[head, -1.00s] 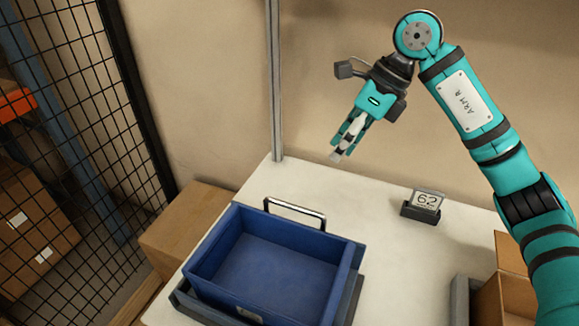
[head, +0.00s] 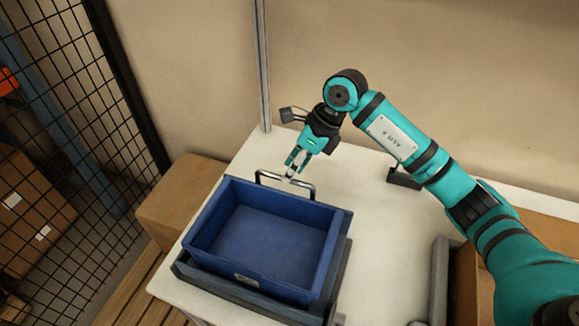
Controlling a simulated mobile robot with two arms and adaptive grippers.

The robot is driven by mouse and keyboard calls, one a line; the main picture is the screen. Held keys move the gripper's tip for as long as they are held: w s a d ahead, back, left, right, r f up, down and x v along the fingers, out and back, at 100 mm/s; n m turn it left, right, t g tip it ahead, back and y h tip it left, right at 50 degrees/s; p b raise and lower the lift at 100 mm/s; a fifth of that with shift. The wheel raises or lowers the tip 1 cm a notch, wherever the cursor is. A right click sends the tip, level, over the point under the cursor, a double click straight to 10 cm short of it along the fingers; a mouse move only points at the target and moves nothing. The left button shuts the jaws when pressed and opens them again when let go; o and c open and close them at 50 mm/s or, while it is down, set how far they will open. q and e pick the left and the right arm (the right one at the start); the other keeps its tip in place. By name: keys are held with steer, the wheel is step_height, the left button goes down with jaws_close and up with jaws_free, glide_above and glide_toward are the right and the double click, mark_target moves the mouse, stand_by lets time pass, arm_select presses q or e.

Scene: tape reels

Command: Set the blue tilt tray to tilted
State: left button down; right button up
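The blue tilt tray (head: 262,276) is an empty open box on a dark grey base (head: 210,289) at the front left of the white table. It appears to lie flat in the base. A metal bar handle (head: 268,175) stands up at its back edge. My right gripper (head: 291,174) points down, with its fingertips at the middle of the handle's top bar in the picture. Whether they touch the bar, or how far apart they are, is too small to tell. My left gripper is not in view.
A dark holder (head: 404,179) stands behind my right forearm, partly hidden. Cardboard boxes stand left of the table (head: 184,199) and at its right. A grey upright post (head: 262,70) rises at the table's back left. A black mesh fence (head: 70,90) is at the left.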

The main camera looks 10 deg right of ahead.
steer(key=shift+x, duration=1.1)
jaws_close()
